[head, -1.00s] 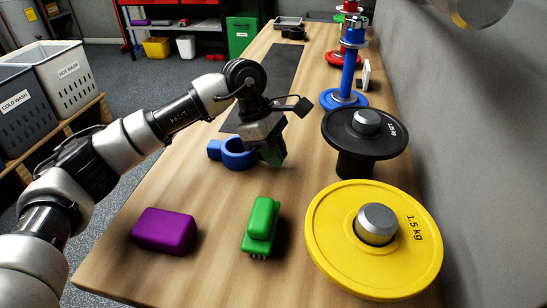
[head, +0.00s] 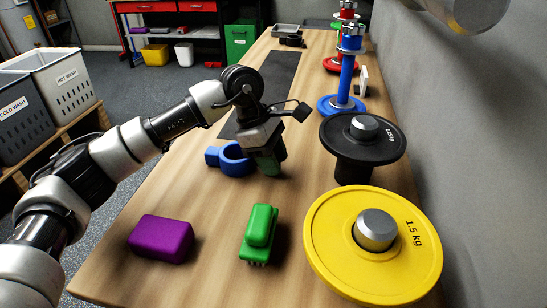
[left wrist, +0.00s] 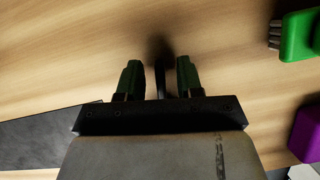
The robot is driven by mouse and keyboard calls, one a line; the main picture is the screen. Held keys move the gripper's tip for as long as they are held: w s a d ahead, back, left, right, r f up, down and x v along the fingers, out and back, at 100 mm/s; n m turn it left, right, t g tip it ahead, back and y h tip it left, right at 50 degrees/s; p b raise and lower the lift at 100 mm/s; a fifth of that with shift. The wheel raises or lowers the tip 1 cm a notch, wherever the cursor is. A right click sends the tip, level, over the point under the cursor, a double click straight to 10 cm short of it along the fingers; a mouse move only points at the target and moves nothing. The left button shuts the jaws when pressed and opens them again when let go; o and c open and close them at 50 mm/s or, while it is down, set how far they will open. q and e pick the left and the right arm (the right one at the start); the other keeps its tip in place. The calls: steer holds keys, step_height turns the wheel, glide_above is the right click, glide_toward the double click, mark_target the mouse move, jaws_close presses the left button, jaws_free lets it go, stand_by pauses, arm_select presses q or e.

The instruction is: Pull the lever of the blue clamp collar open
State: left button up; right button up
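The blue clamp collar (head: 232,168) lies on the wooden table in the head view, its ring partly behind my left gripper and a blue block-like part sticking out to the left. My left gripper (head: 268,163) points down just right of the ring. In the left wrist view the left gripper (left wrist: 159,77) has its two green fingertips apart. A thin dark bar or shadow shows between them; I cannot tell which. The blue collar does not show in the left wrist view. I cannot make out the lever in the head view. My right gripper is not in view.
A green brush (head: 259,233) and a purple block (head: 161,238) lie nearer on the table (head: 205,270). A yellow plate (head: 325,250), a black plate (head: 340,138) and a blue-based stand (head: 345,85) line the right side by the wall. A dark mat (head: 270,80) lies behind.

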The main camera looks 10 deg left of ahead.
arm_select(q)
steer(key=v, duration=1)
steer(key=shift+r, duration=0.4)
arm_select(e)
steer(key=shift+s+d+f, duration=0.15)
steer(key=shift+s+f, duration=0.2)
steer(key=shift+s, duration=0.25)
arm_select(q)
steer(key=shift+a, duration=0.1)
